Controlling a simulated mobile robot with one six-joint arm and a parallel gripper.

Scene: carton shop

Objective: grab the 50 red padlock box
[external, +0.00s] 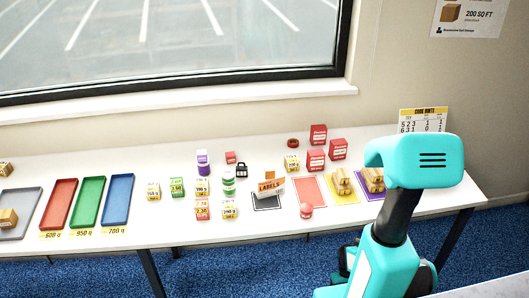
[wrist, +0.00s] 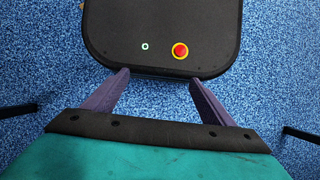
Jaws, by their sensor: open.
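Three red boxes with pale print stand at the back right of the white table in the external view: an upper one (external: 319,135), a right one (external: 338,149) and a lower one (external: 316,160). Their print is too small to read, so I cannot tell which is the 50 padlock box. A small red box (external: 230,157) lies further left, beside a black padlock (external: 241,170). My gripper (wrist: 159,80) is open and empty in the wrist view, pointing down over my own base, away from the table. I cannot make out its fingers in the external view.
Red (external: 59,204), green (external: 88,202) and blue (external: 117,200) trays lie at the table's left. Yellow (external: 343,198) and purple mats hold cartons at right.

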